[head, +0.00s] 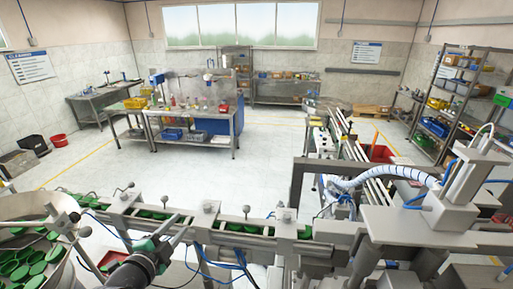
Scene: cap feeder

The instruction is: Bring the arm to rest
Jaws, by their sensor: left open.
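My left gripper (178,227) reaches in from the bottom left, with its fingers pointing up and to the right. It is open, and I see nothing between its fingers. Its fingertips are close to the near edge of the feeder rail (190,217) in the picture; I cannot tell whether they touch it. My right gripper is out of view.
A metal bowl (62,262) with many green caps stands at the lower left. Green caps (243,228) lie in the rail's channel. A grey machine (425,215) with hoses fills the right. Open floor (200,175) lies beyond, before a workbench (190,117).

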